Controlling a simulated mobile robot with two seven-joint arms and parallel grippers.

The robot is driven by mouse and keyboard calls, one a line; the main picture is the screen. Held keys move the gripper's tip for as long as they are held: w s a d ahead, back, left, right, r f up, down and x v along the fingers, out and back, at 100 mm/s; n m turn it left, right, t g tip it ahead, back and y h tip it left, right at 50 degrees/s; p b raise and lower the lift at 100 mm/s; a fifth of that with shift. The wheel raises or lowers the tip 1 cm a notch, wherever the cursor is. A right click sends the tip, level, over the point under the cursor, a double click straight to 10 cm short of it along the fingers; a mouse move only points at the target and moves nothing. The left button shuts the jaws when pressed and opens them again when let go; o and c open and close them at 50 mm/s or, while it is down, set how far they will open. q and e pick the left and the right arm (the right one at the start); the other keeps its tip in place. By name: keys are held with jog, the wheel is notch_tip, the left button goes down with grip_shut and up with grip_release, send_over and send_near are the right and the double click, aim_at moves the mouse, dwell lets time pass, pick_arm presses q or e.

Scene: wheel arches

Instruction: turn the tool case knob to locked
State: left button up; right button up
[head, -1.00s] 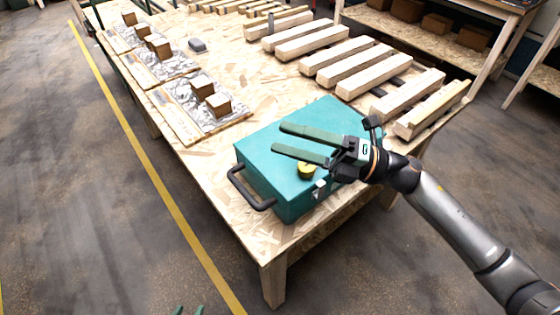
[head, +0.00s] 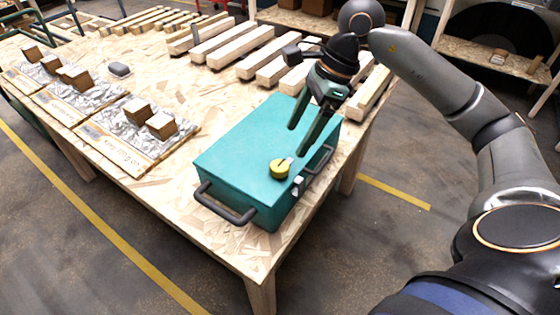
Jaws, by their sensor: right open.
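The teal tool case (head: 240,150) lies on the wooden table near its front corner, with black handles on its left end and front right side. My left gripper is not in view.
The OSB table (head: 165,195) holds several wooden beams (head: 240,47) behind the case. Boards with foil and small brown blocks (head: 138,110) lie at the left. A dark grey object (head: 120,69) sits behind them. The tabletop left of the case is clear.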

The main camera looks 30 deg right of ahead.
aim_at(281, 164)
jog(key=x, duration=0.8)
jog(key=shift+a+f, duration=0.25)
grip_shut()
